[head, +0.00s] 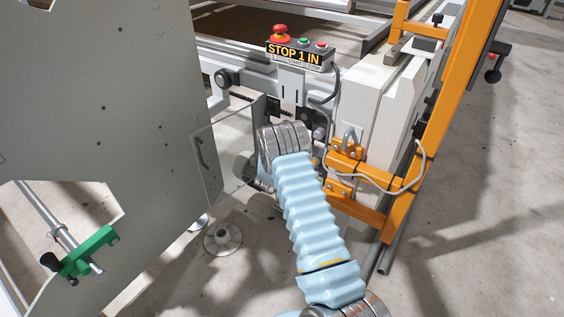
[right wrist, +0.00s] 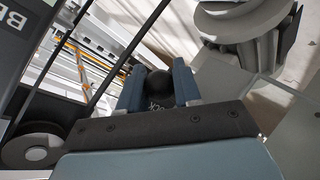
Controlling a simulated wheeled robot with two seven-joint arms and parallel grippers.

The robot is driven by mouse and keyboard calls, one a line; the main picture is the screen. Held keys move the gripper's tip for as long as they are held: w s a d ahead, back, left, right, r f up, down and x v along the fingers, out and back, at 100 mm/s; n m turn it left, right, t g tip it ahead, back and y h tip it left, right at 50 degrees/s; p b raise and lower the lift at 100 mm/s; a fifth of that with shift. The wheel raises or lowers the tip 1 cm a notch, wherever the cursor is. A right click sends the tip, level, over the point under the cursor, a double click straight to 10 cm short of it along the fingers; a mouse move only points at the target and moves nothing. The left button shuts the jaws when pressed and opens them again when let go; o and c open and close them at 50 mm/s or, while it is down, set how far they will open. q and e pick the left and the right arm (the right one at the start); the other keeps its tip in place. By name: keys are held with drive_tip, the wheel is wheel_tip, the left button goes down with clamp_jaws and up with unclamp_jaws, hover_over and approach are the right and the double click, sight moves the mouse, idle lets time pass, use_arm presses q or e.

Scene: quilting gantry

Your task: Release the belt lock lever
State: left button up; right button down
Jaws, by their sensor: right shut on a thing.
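In the right wrist view, a black rounded knob (right wrist: 158,90), which looks like the end of the belt lock lever, sits between the two blue fingers of my right gripper (right wrist: 157,78). The fingers are shut on it from both sides. The rest of the lever is hidden by the gripper. In the head view my right arm's blue sleeve reaches up to the machine's end. Its metal wrist covers the gripper and the lever there. My left gripper is in neither view.
A control box (head: 298,55) with a red stop button stands above my right wrist. A large grey panel (head: 105,95) fills the left, with a green clamp (head: 85,254) below it. An orange frame (head: 440,115) and a cable lie close right. Open floor (head: 480,220) is at right.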

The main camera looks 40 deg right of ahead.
drive_tip(key=c, duration=0.8)
unclamp_jaws()
drive_tip(key=p+v, duration=0.1)
drive_tip(key=v, duration=1.3)
drive_tip(key=shift+f, duration=0.15)
